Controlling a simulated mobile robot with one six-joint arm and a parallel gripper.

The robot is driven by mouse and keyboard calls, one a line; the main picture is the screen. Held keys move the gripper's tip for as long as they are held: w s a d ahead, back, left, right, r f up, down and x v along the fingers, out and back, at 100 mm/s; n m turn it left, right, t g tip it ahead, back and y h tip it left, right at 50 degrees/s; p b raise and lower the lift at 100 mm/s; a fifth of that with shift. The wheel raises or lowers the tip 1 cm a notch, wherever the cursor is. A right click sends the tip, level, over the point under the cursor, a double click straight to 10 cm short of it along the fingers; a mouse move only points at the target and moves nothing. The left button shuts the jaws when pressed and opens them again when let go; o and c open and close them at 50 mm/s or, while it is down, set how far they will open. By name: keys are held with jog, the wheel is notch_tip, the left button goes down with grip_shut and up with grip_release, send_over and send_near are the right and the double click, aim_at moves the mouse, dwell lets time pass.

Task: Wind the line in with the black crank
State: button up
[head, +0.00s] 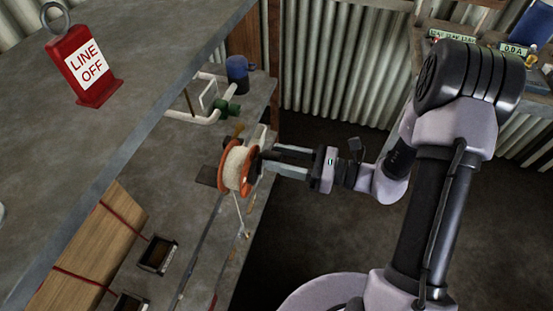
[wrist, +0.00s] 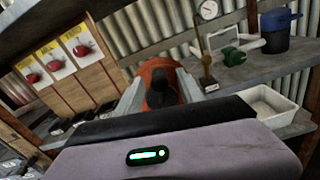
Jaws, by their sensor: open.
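An orange reel (head: 230,176) wound with pale line (head: 237,167) stands on the lower grey bench in the head view. The reel also shows in the wrist view (wrist: 163,67), straight ahead between my fingers. A black crank (wrist: 160,93) shows on its near face, and its dark part faces my gripper in the head view (head: 270,155). My gripper (head: 276,160) is open, reaching in from the right with one finger on each side of the crank. I cannot tell whether either finger touches it. The gripper body hides the lower part of the wrist view.
A grey upper shelf (head: 130,65) overhangs the bench, bearing a red "LINE OFF" tag (head: 85,72). A green valve (head: 228,108) and blue pot (head: 237,72) stand beyond the reel. A white tray (wrist: 268,101) lies right. Strapped boards (head: 92,245) are at lower left.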

jog(key=shift+w+a, duration=0.2)
jog(key=shift+a, duration=0.45)
jog(key=shift+c, duration=0.5)
grip_shut()
dwell(0.5)
